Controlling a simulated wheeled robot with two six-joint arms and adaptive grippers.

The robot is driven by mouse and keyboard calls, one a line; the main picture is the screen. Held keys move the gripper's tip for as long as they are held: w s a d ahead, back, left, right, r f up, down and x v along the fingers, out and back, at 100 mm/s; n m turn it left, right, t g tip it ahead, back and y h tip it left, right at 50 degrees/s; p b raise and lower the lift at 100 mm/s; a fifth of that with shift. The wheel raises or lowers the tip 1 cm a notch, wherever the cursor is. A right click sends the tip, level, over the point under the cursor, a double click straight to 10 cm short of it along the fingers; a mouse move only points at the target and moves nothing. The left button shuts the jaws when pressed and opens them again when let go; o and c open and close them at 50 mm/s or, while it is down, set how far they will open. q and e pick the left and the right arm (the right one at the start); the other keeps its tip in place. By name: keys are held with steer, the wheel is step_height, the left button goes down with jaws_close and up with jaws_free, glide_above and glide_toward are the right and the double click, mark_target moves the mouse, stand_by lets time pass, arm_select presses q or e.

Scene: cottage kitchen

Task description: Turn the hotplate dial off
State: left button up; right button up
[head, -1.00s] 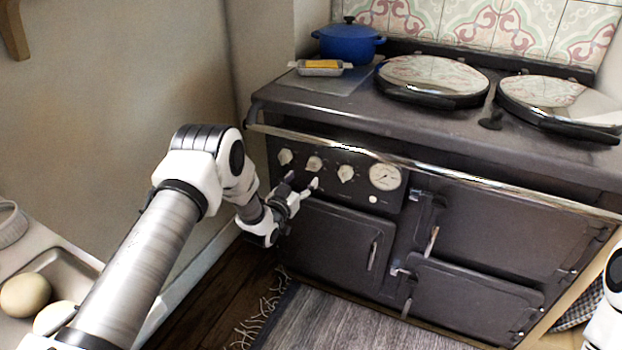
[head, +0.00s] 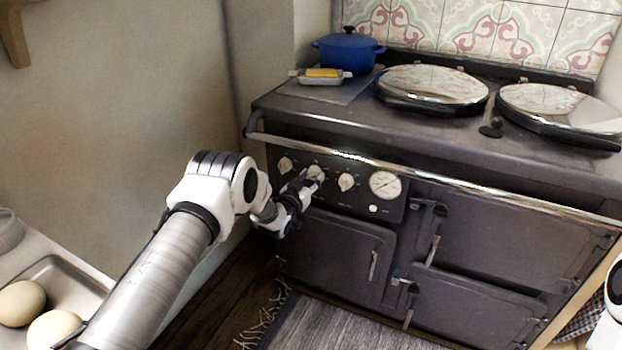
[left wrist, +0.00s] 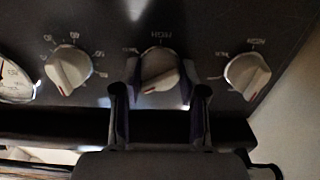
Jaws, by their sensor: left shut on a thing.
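The cooker's control panel carries three round cream dials, and my left gripper (head: 309,183) is at the middle dial (head: 316,172). In the left wrist view the middle dial (left wrist: 160,68) sits between my two fingers, which are shut on it. Its red mark points to the lower left there. The other dials, left (head: 285,164) and right (head: 346,182), stand clear of the gripper. I cannot read which dial is the hotplate's. My right gripper is out of view; only a white part of my right arm shows at the right edge.
A round gauge (head: 385,185) is right of the dials. A chrome rail (head: 400,161) runs above the panel, and oven doors (head: 335,246) are below. A blue pot (head: 347,50), a butter dish (head: 321,77) and two domed lids (head: 433,84) are on top.

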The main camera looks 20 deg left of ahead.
arm_select(q)
steer(key=shift+n+b, duration=0.3)
steer(key=shift+n, duration=0.2)
steer(key=shift+n+b, duration=0.4)
steer(key=shift+n, duration=0.2)
steer(key=n+b, duration=0.1)
steer(key=n, duration=0.2)
steer(key=shift+b, duration=0.3)
steer(key=n+b, duration=0.1)
steer(key=n, duration=0.2)
steer(key=shift+n, duration=0.4)
steer(key=shift+d+r+n+b, duration=0.15)
steer(key=shift+n+b, duration=0.5)
steer(key=shift+n, duration=0.85)
steer(key=o, duration=1.1)
steer(key=shift+o, duration=0.2)
